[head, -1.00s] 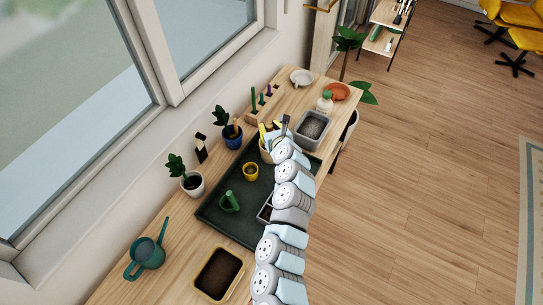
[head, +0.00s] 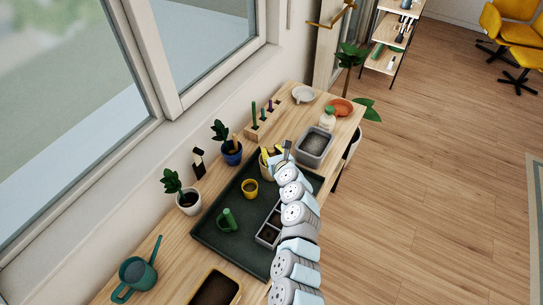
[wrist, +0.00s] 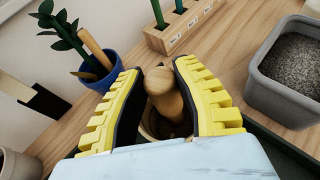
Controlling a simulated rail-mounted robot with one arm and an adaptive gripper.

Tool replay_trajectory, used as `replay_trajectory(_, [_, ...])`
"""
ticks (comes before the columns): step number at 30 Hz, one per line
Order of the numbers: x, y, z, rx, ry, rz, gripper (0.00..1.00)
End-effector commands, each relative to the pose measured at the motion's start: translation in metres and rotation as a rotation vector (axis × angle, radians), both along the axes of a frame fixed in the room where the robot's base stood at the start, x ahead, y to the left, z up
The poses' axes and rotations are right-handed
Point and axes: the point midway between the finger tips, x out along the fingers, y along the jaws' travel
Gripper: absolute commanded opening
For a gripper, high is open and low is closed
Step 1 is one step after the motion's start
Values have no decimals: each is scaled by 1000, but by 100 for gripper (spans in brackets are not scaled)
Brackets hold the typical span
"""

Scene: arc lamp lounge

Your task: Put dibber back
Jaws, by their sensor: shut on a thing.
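The dibber (wrist: 162,92) shows in the wrist view as a rounded wooden handle. My gripper (wrist: 157,72), with yellow ridged fingers, is shut on it. Under the handle is a tan round container (wrist: 150,122), largely hidden by the fingers; I cannot tell whether the dibber's tip is inside it. In the head view my gripper (head: 272,155) is over this tan container (head: 265,171) at the back of the dark green tray (head: 215,215); the dibber cannot be made out there. A wooden rack (wrist: 185,30) with labelled slots holds green-handled tools beyond the gripper.
A blue pot (wrist: 100,75) with a plant and a wooden stick stands left of the gripper. A grey bin of soil (wrist: 285,85) stands at right. A yellow cup (head: 250,188) and a green item (head: 227,220) are on the tray.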

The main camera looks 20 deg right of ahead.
Motion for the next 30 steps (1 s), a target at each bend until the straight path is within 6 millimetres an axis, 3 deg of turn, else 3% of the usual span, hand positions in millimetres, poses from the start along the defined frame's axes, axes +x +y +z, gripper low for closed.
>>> replay_trajectory(3, [0, 0, -17, 0, 1, 0, 0])
replay_trajectory(17, [0, -1, -21, -1, -1, -2, 0])
replay_trajectory(18, [0, -1, -21, -1, -1, -3, 33])
replay_trajectory(20, [0, -1, -20, -1, -1, -2, 50])
replay_trajectory(30, [0, -1, -19, -1, -1, -2, 51])
